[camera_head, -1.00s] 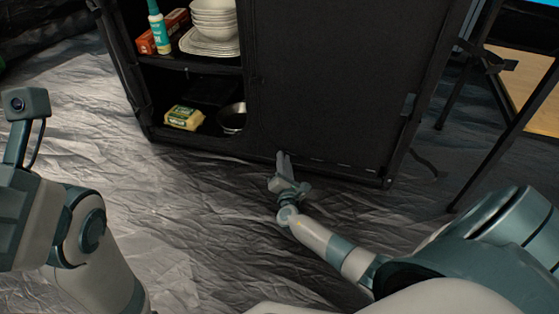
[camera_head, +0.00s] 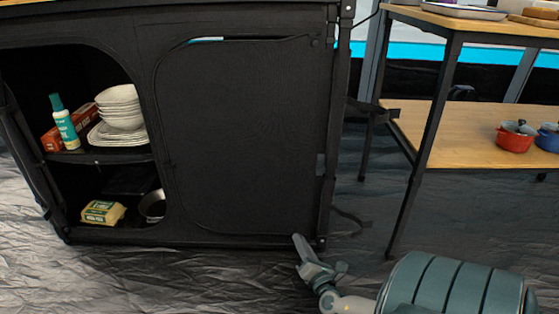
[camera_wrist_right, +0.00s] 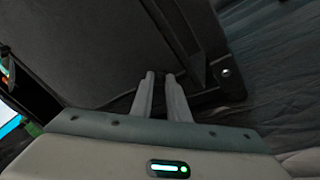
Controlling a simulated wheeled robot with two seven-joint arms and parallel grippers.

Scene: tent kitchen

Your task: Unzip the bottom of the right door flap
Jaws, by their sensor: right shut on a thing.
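The black right door flap (camera_head: 240,130) covers the right half of the black fabric cabinet. A light gap shows along its top edge. My right gripper (camera_head: 298,240) is at the flap's bottom right corner, low near the floor. In the right wrist view the two fingers of my right gripper (camera_wrist_right: 160,76) are close together at the lower edge of the flap (camera_wrist_right: 100,50). They are shut on the zip pull, which is too small and dark to make out. My left gripper is out of view.
The cabinet's open left side holds white bowls (camera_head: 121,107), a teal bottle (camera_head: 64,122) and a yellow pack (camera_head: 102,212). A wooden shelf table (camera_head: 460,140) with black legs stands to the right. Crinkled grey floor (camera_head: 150,285) lies in front.

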